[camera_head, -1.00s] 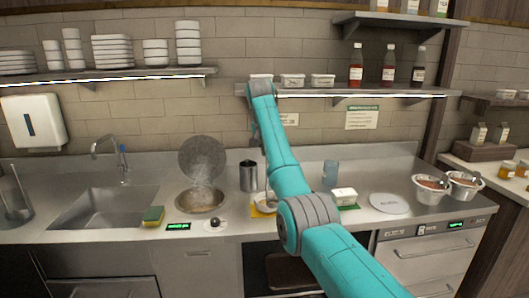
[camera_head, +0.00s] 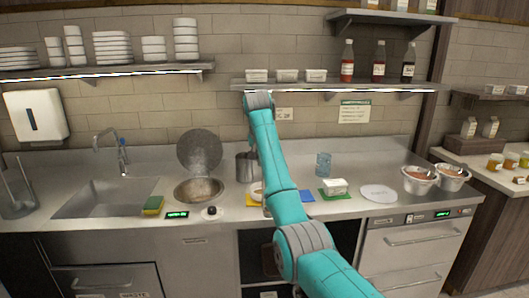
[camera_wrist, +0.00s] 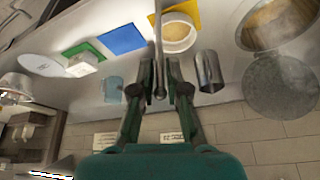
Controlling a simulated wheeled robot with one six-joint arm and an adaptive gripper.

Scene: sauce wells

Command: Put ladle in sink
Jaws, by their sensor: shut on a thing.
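In the wrist view my gripper (camera_wrist: 159,88) is shut on the thin metal handle of the ladle (camera_wrist: 158,40). The handle runs up past the top edge of that view, so the ladle's bowl end is out of sight. In the head view my arm hides my gripper and the ladle. The steel sink (camera_head: 105,197) is at the left of the counter under a tap (camera_head: 122,155). It looks empty and is well left of my arm.
A white bowl (camera_wrist: 176,38) sits on a yellow mat (camera_wrist: 186,10). Shelves (camera_head: 340,86) hang above.

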